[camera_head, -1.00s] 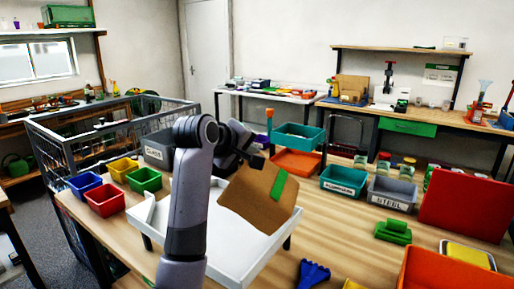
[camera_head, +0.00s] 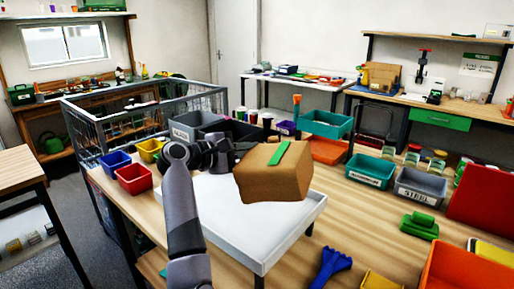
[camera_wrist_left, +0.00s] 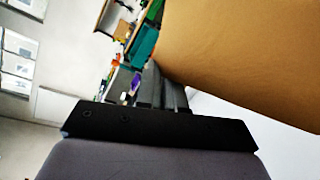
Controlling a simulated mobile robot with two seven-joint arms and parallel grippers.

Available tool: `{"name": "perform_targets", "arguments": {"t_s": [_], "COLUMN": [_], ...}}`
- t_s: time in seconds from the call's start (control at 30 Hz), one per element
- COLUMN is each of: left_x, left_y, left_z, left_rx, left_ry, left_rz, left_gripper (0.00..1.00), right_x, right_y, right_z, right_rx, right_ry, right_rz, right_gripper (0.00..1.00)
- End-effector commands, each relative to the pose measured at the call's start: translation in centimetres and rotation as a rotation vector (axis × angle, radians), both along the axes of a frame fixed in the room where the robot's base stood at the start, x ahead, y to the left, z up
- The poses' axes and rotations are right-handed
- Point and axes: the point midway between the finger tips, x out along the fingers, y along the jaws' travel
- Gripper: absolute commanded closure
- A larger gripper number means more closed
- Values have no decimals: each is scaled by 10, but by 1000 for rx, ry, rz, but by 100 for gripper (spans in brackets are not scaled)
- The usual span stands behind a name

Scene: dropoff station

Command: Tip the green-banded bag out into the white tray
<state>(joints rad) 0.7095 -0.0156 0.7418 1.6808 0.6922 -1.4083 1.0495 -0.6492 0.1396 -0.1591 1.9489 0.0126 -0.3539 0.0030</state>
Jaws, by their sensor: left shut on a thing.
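The green-banded bag (camera_head: 270,182) is a brown paper bag with a green strip on its upper side. It is held above the white tray (camera_head: 262,232), over its far right part. My left gripper (camera_head: 236,154) is shut on the bag at its left edge. In the left wrist view the bag (camera_wrist_left: 250,55) fills the upper right, beside the dark gripper (camera_wrist_left: 172,88). The tray's visible floor is bare; part of it is hidden by the bag and my arm. The bag's mouth cannot be made out. My right gripper does not show.
Small red (camera_head: 133,178), blue and yellow bins stand left of the tray. Labelled teal (camera_head: 369,172) and grey (camera_head: 418,187) bins stand to the right. A wire cage (camera_head: 85,140) is behind at left. A blue scoop-like thing (camera_head: 331,265) lies in front right.

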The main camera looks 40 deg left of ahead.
Motion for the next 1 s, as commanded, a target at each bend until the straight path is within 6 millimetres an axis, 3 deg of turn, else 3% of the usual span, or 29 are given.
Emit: {"name": "perform_targets", "arguments": {"t_s": [0.33, 1.0], "left_x": [-4, -5], "left_y": [20, 21], "left_z": [-5, -5], "left_rx": [-232, -254], "left_ry": [-52, -58], "left_rz": [0, 0], "left_gripper": [100, 100], "right_x": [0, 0], "right_y": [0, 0], "right_z": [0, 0], "right_rx": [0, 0], "right_ry": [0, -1], "right_rz": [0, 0], "right_gripper": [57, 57]}}
